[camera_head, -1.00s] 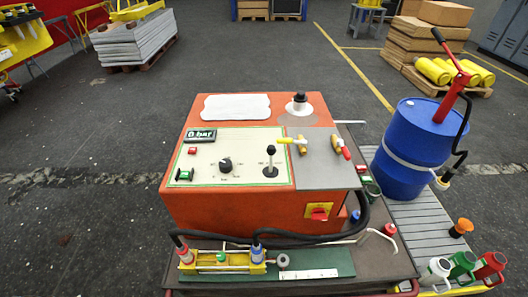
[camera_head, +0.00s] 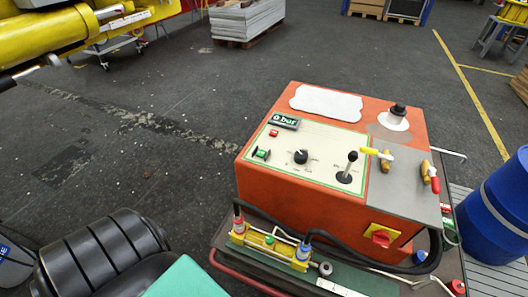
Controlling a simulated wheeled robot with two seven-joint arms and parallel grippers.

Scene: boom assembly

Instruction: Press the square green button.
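The square green button (camera_head: 261,154) is on the pale control panel (camera_head: 325,144) on top of the orange machine (camera_head: 300,195), near the panel's left end. It has small dark parts at its sides. A red button (camera_head: 274,132) is just above it, and a black knob (camera_head: 301,156) is to its right. Neither of my grippers shows in the head view, and nothing covers the green button.
A black lever (camera_head: 348,165) and yellow-handled valve (camera_head: 375,153) rise from the machine's top. Hoses and a yellow cylinder unit (camera_head: 270,246) lie in front. A black ribbed object (camera_head: 100,256) fills the lower left. A blue drum (camera_head: 495,212) stands right.

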